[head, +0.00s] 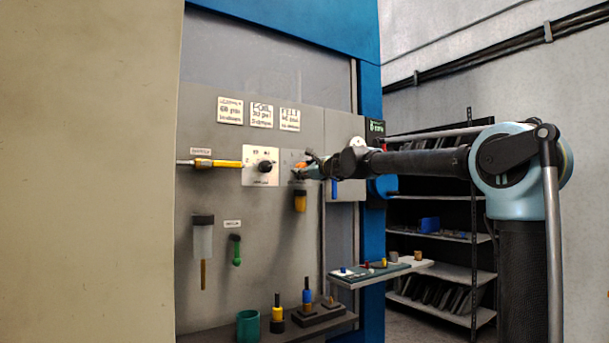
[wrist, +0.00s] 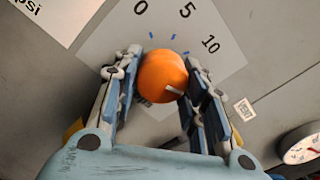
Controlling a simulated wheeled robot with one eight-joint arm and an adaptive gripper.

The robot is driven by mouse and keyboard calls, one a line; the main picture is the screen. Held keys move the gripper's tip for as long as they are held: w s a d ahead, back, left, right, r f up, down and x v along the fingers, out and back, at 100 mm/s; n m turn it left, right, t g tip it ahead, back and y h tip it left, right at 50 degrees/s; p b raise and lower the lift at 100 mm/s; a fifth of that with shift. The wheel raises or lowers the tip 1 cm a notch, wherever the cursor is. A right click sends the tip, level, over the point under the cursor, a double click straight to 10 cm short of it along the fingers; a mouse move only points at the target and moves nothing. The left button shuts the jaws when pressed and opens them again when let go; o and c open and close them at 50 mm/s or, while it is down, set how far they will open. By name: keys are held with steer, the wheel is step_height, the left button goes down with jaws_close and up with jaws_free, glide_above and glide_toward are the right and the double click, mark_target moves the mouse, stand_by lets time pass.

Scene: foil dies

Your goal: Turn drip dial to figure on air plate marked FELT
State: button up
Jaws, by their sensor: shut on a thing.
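The drip dial is an orange round knob (wrist: 160,74) on a grey scale plate (wrist: 112,42) marked 0, 5 and 10 with blue ticks. A short pale line shows on the knob's lower right side, away from the figures. My gripper (wrist: 166,70) has a finger on each side of the knob and is shut on it. In the head view my gripper (head: 310,168) mostly hides the knob (head: 300,166). The FELT plate (head: 290,113) is the rightmost of three plates above; its small text is too blurred to read surely.
Left of my gripper is a white plate (head: 248,178) with a black knob (head: 265,166) and a yellow pipe (head: 215,163). A gauge (wrist: 300,146) shows at lower right in the wrist view. A shelf (head: 375,273) juts out lower right.

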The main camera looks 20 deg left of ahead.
steer(key=o, duration=1.1)
steer(key=shift+r, duration=0.1)
steer(key=shift+c, duration=0.2)
steer(key=v, duration=1.2)
steer(key=shift+w+d, duration=0.1)
